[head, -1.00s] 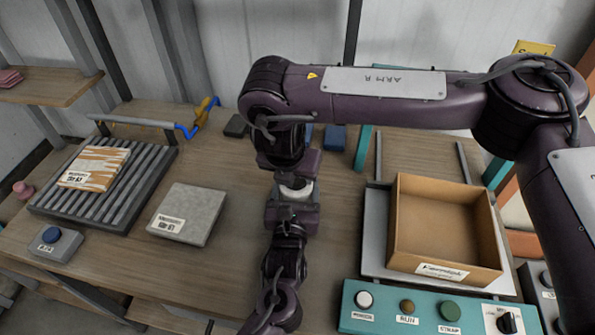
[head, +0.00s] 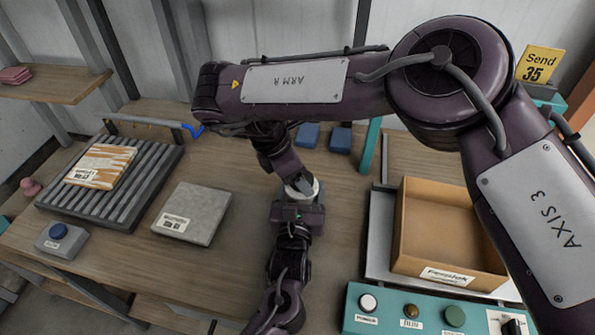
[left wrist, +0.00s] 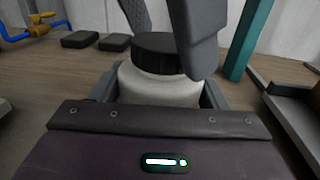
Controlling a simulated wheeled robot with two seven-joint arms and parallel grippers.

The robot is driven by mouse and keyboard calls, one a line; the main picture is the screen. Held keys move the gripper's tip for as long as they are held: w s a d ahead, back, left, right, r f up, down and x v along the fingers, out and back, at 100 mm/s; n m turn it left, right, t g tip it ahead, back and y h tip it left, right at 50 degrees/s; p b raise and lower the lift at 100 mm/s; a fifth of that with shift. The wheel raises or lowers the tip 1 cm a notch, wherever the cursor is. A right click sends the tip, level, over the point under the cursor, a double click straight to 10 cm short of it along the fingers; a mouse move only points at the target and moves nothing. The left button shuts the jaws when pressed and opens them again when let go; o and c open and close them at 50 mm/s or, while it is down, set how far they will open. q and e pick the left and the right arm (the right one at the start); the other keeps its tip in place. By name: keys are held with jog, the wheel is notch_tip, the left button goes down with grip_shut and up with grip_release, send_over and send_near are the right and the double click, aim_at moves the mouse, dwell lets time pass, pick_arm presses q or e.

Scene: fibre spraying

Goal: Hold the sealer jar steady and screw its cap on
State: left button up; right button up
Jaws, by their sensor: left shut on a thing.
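The sealer jar is white and upright in the left wrist view (left wrist: 160,88); a small part shows in the head view (head: 303,186). My left gripper (head: 298,208) is shut on the jar's body, one jaw at each side. The black ribbed cap (left wrist: 165,55) sits on top of the jar and looks level; how far it is threaded is not visible. My right gripper (left wrist: 170,35) comes down from above with its grey fingers apart, one in front of the cap's right side and one toward its back left. Whether they press on the cap is unclear.
A grey slab (head: 192,213) lies left of my arms, beside a ribbed rack (head: 110,185) with a striped packet. An open cardboard box (head: 450,232) and a teal button panel (head: 432,318) stand at right. Blue blocks (head: 308,135) lie behind the jar.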

jog(key=shift+r, duration=2.25)
jog(key=shift+c, duration=0.4)
jog(key=n, duration=0.2)
jog(key=n+y, duration=0.1)
jog(key=n, duration=0.2)
jog(key=shift+w+d+r, duration=0.15)
jog(key=shift+d+r, duration=0.05)
jog(key=n, duration=0.4)
jog(key=n+g+y, duration=0.1)
jog(key=n, duration=0.2)
jog(key=shift+w+d+r, duration=0.1)
jog(key=shift+d+r, duration=0.05)
jog(key=shift+r, duration=0.2)
jog(key=n, duration=0.4)
jog(key=n+y, duration=0.1)
jog(key=n, duration=0.1)
jog(key=shift+d+r, duration=0.1)
jog(key=shift+r, duration=0.3)
jog(key=n, duration=0.2)
jog(key=n+y, duration=0.1)
jog(key=n, duration=0.1)
jog(key=r+n, duration=0.1)
jog(key=n, duration=0.1)
jog(key=shift+n+g, duration=0.3)
jog(key=shift+g, duration=0.1)
jog(key=shift+f, duration=0.1)
